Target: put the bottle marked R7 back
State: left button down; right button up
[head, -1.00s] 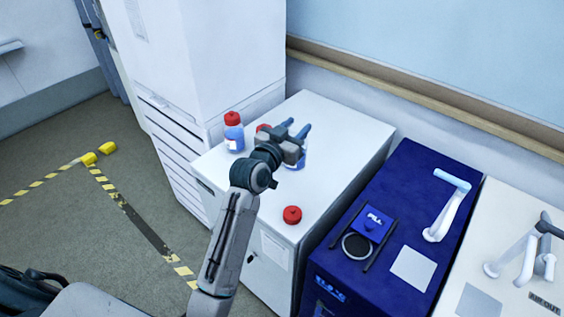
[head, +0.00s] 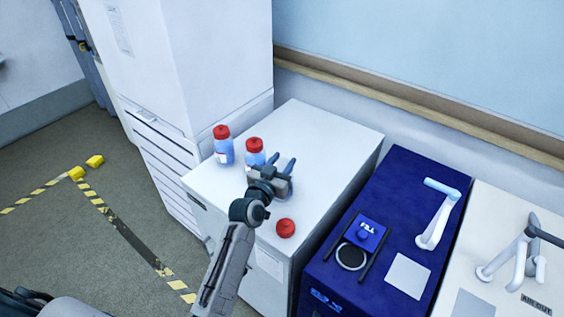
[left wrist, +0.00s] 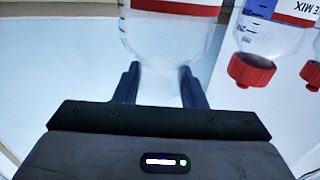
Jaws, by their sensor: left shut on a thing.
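My left gripper (head: 280,161) is over the white cabinet. In the left wrist view its two fingers (left wrist: 160,85) stand on either side of the neck of a clear bottle (left wrist: 172,35), which has a red and white label. No cap shows on this bottle. I cannot read R7 on it. In the head view my gripper hides most or all of it. Two blue bottles with red caps stand on the cabinet, a left one (head: 224,151) and one just left of my gripper (head: 254,154). A red cap (head: 286,228) lies near the cabinet's front. My right gripper is not in view.
The white cabinet top (head: 325,140) is clear to the right of my gripper. A tall white unit (head: 190,60) stands behind the bottles at left. A blue machine (head: 395,195) with a light tap (head: 436,213) stands to the right, then a white machine (head: 500,200).

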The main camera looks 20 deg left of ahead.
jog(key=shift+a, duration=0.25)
pick_arm(q)
jog(key=shift+f, duration=0.15)
jog(key=c, duration=0.9)
grip_release()
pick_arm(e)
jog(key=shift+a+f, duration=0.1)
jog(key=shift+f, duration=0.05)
pick_arm(q)
jog(key=shift+r, duration=0.3)
jog(key=s+a+b, duration=0.1)
jog(key=s+b, duration=0.2)
jog(key=s, duration=0.9)
jog(key=shift+a, duration=0.35)
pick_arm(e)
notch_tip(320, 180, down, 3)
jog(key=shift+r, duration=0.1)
